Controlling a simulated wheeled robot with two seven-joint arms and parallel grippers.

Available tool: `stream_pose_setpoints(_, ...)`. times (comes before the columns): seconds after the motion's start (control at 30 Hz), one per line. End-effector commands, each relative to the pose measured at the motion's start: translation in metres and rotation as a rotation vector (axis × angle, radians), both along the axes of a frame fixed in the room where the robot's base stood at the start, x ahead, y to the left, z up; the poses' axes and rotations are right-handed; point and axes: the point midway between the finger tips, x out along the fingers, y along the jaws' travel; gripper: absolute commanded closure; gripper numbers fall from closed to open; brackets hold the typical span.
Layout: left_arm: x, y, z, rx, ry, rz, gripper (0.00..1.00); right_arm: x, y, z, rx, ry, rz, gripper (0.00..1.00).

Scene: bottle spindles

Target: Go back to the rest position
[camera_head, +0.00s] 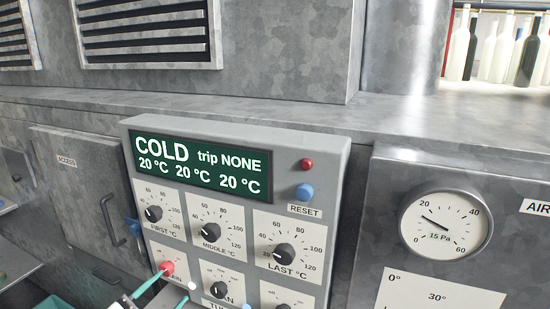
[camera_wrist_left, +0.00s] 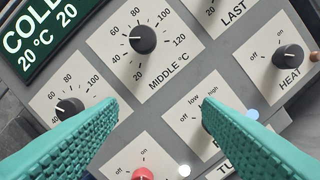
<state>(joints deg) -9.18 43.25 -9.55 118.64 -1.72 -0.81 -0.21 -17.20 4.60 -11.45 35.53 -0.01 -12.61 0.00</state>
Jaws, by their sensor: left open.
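My left gripper (camera_head: 168,292) is at the bottom of the head view, in front of the lower left of a grey control panel (camera_head: 338,170). Its two teal fingers are open with nothing between them; they also frame the panel in the left wrist view (camera_wrist_left: 157,106). The red main knob (camera_head: 167,268) is close by the left fingertip in the picture; I cannot tell whether they touch. The fan knob (camera_head: 218,290) is to the right, partly behind a finger in the wrist view. The display (camera_head: 200,165) reads COLD, trip NONE, 20 °C three times. My right gripper is not in view.
A metal cabinet with a dark handle (camera_head: 109,219) stands left of the panel. A pressure gauge (camera_head: 446,225) is on the right. Several bottles (camera_head: 490,50) stand at the upper right. A teal bin-like thing (camera_head: 52,303) shows at the lower left.

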Motion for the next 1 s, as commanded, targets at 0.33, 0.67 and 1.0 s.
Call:
stream_pose_setpoints(0.33, -0.089, -0.013, -0.128, -0.168, 0.730, 0.427, 0.40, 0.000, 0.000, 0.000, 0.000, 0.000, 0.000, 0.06)
stream_pose_setpoints(0.67, -0.191, -0.027, -0.174, -0.213, 1.206, 0.615, 0.40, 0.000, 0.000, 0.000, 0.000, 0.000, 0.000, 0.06)
stream_pose_setpoints(1.0, -0.238, -0.039, -0.215, -0.214, 1.454, 0.685, 0.40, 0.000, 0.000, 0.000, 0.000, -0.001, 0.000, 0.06)
